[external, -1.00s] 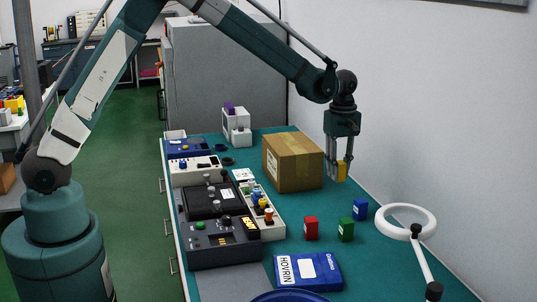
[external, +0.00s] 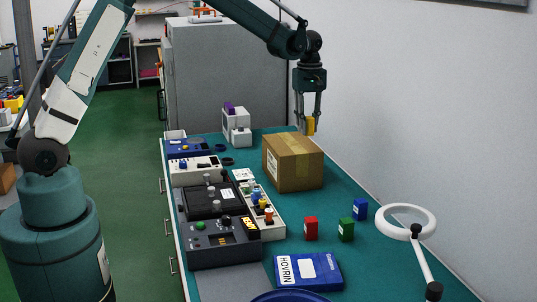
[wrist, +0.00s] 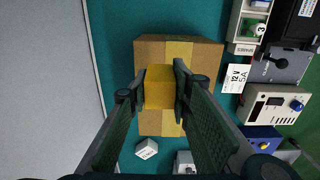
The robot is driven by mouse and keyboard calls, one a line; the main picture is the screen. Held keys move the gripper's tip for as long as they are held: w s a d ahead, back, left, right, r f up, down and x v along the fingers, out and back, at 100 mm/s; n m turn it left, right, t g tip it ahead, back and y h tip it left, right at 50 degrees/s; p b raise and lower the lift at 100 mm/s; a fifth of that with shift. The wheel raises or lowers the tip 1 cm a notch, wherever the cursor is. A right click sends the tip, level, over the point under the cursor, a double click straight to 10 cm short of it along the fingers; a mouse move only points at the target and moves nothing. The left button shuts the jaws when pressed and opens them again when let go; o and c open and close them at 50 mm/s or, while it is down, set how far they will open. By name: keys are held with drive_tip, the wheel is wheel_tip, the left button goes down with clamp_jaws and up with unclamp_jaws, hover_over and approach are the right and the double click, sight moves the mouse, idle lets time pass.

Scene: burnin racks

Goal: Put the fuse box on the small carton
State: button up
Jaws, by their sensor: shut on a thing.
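The fuse box looks to be the small yellow block (external: 310,126) held between my fingers. My gripper (external: 308,124) is shut on it, above the far part of the cardboard carton in the external view. In the wrist view the yellow block (wrist: 159,87) lies between the two fingertips (wrist: 158,92), with the carton (wrist: 205,54) below it. The brown carton (external: 292,168) stands upright on the teal bench with tape along its top. The block appears raised above the carton's top; the exact gap is hard to tell.
Red (external: 311,228), green (external: 346,229) and blue (external: 360,209) small boxes stand in front of the carton. A blue book-like box (external: 308,272) and a white ring lamp (external: 405,221) are nearer. Dark and white devices (external: 222,242) fill the left side. A white machine (external: 237,126) stands behind.

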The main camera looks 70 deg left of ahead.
wheel_tip(320, 180, up, 5)
drive_tip(key=p, duration=0.2)
hover_over(292, 143)
drive_tip(key=shift+a+f, duration=0.1)
drive_tip(key=shift+a, duration=0.15)
drive_tip(key=shift+f, duration=0.15)
drive_tip(key=shift+f, duration=3)
drive_tip(key=shift+f+p, duration=0.3)
drive_tip(key=shift+f, duration=1.6)
drive_tip(key=shift+f, duration=0.2)
drive_tip(key=o, duration=0.9)
drive_tip(key=shift+r, duration=0.1)
